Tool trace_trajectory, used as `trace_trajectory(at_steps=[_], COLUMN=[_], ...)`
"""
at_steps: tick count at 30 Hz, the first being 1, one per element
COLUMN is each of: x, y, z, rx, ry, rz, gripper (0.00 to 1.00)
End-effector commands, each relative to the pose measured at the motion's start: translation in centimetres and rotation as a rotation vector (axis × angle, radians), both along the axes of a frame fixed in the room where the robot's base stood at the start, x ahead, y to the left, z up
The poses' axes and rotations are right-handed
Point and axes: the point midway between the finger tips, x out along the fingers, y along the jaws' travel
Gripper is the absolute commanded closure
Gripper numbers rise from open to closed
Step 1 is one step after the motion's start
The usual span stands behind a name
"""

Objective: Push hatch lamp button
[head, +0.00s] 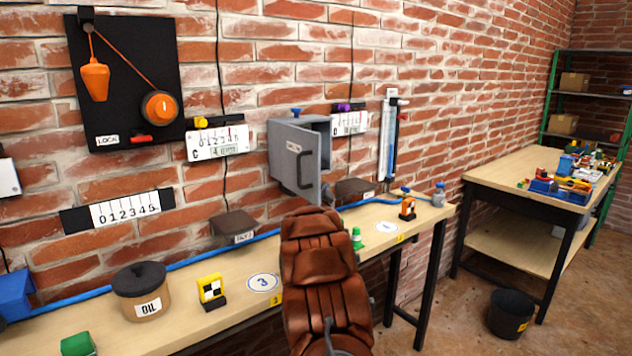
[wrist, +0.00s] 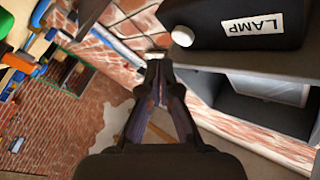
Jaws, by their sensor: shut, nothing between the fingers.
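In the wrist view, a black housing (wrist: 212,22) carries a white LAMP label, upside down. A round white button (wrist: 182,36) sits at its left end. My gripper (wrist: 158,66) is shut and empty, with its tips just below and left of the button in the picture. They look apart from it, but I cannot tell the depth gap. Below the housing is the open grey hatch box (wrist: 225,103). In the head view, the hatch door (head: 292,165) stands open on the brick wall. My arm hides the gripper there, and I cannot make out the lamp button.
A wooden bench (head: 190,330) runs below the hatch with an oil pot (head: 148,308), a yellow marker block (head: 211,290) and a blue hose. Number gauges hang on the wall. A second table (head: 500,178) and a black bin (head: 508,312) stand at right.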

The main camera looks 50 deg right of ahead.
Motion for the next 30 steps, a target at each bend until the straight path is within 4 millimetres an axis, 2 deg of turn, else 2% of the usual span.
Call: trace_trajectory(at_steps=[7, 30], x=[1.19, 1.21], y=[-0.31, -0.36], z=[0.07, 0.03], rx=[-0.001, -0.001], ry=[-0.002, 0.0], rz=[0.0, -0.001], gripper=[1.0, 1.0])
